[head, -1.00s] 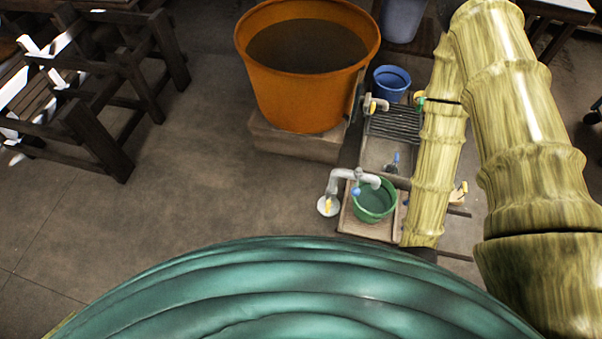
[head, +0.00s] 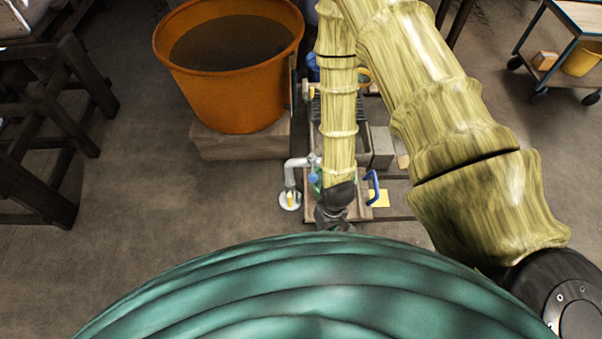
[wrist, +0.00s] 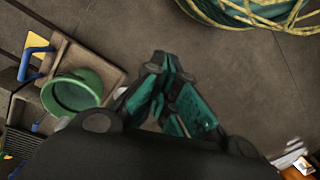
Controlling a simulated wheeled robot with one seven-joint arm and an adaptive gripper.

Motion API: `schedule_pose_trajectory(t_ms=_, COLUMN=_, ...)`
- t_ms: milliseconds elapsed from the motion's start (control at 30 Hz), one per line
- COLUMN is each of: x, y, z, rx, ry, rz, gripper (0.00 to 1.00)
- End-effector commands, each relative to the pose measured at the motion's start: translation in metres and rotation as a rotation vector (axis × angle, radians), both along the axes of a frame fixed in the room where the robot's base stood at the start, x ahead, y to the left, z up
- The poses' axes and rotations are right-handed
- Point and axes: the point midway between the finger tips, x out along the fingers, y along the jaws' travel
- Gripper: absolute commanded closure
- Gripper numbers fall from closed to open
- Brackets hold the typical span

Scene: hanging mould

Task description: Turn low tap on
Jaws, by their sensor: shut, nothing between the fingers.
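The low tap (head: 299,163) is a whitish bent pipe with a blue handle (head: 313,179), left of my forearm in the head view. Its spout end hangs over a white disc with a yellow part (head: 290,199). My gripper (wrist: 160,72) is shut and empty, apart from the bucket and over bare floor in the wrist view. Its fingertips are hidden in the head view. I cannot make out the tap in the wrist view.
A large orange tub (head: 228,70) stands on a block (head: 240,141) behind the tap. A blue handle-like item (head: 373,188) and a yellow piece (head: 380,199) lie right of my forearm. Dark wooden furniture (head: 62,130) is at left, a trolley (head: 565,42) at right. Floor left of the tap is clear.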

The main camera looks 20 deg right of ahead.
Motion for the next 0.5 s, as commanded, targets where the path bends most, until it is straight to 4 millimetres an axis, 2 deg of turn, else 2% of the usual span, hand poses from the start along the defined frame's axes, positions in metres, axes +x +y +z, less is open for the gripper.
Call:
schedule_pose_trajectory(t_ms=33, x=0.029, y=0.008, z=-0.024, rx=0.016, ry=-0.001, rz=0.042, gripper=1.0)
schedule_pose_trajectory(t_ms=200, x=0.113, y=0.028, z=-0.046, rx=0.032, ry=0.03, rz=0.204, gripper=1.0)
schedule_pose_trajectory(t_ms=367, x=0.192, y=0.035, z=-0.046, rx=0.001, ry=0.055, rz=0.353, gripper=1.0)
schedule_pose_trajectory(t_ms=500, x=0.257, y=0.034, z=-0.03, rx=-0.057, ry=0.076, rz=0.462, gripper=1.0)
